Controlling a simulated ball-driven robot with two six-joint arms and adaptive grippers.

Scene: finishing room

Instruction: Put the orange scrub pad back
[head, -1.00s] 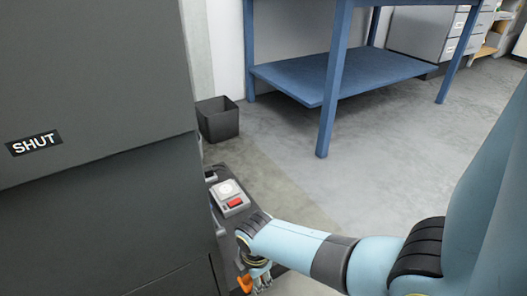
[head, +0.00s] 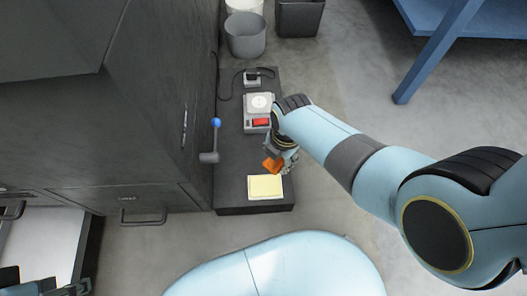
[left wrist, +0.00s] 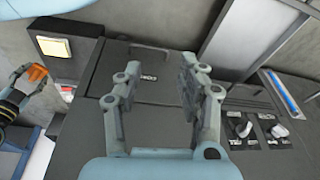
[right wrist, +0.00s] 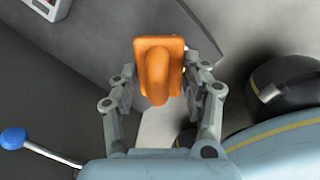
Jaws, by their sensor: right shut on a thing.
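The orange scrub pad (head: 272,163) is held in my right gripper (head: 283,158), above the dark low bench (head: 230,197). In the right wrist view the pad (right wrist: 158,68) has a raised handle-like ridge and sits between the fingers of my right gripper (right wrist: 160,85). A pale yellow pad (head: 265,187) lies on the near end of the bench, just below the orange one in the head view. My left gripper (left wrist: 159,68) is open and empty, over the dark cabinet front with drawers; the orange pad also shows in the left wrist view (left wrist: 37,73).
A grey device with a red switch (head: 259,116) stands on the bench. A lever with a blue knob (head: 215,122) sticks out of the dark cabinet (head: 160,90) beside it. Grey bins (head: 246,36) stand beyond. An open drawer (head: 45,240) is at lower left.

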